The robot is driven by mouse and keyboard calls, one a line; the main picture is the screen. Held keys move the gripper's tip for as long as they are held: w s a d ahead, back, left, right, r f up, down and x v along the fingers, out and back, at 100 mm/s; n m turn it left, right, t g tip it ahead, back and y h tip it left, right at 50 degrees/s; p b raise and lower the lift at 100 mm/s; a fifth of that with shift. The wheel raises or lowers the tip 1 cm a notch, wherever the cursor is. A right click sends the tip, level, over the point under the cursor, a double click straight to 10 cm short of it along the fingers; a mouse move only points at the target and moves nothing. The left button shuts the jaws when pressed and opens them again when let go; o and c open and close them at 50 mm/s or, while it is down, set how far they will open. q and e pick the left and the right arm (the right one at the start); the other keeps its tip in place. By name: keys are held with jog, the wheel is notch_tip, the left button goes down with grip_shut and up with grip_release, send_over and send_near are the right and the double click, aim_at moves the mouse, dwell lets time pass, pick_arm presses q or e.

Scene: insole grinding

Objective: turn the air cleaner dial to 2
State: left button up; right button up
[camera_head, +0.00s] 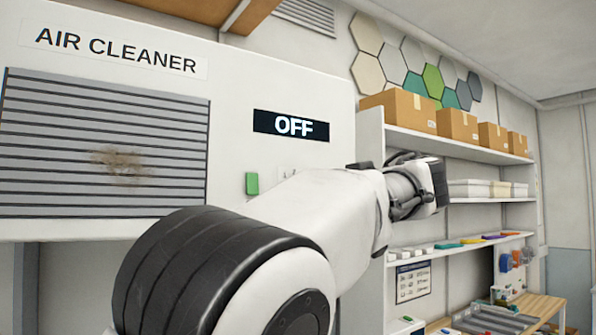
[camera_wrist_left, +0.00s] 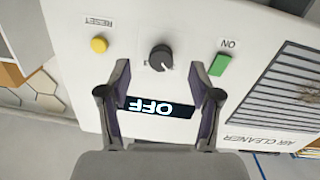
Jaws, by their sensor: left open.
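The white air cleaner (camera_head: 230,85) fills the left of the head view, with a dark display (camera_head: 291,126) reading OFF. In the left wrist view the panel appears turned over, and its black dial (camera_wrist_left: 161,57) lies just beyond and between the fingertips of my left gripper (camera_wrist_left: 158,72). The fingers are open and apart, and the dial looks untouched. In the head view my left arm covers the dial, and my left gripper (camera_head: 425,187) shows only partly at the arm's end. My right gripper is not seen.
A green ON button (camera_wrist_left: 221,64) and a yellow RESET button (camera_wrist_left: 99,44) flank the dial. The grille (camera_head: 105,145) has a brown stain. Shelves (camera_head: 455,143) with cardboard boxes stand to the right of the cleaner, with a wooden bench (camera_head: 540,305) below.

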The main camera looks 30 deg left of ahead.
pick_arm(q)
jog(key=w+a+r+n+p, duration=0.1)
jog(key=w+a+r+p, duration=0.1)
jog(key=a+p, duration=0.2)
jog(key=a, duration=0.2)
jog(key=shift+a+r+y, duration=0.25)
jog(key=shift+a+y, duration=0.05)
jog(key=shift+w+d, duration=0.1)
jog(key=shift+w, duration=0.2)
jog(key=c, duration=1.1)
jog(key=shift+s, duration=0.1)
jog(key=shift+c, duration=0.2)
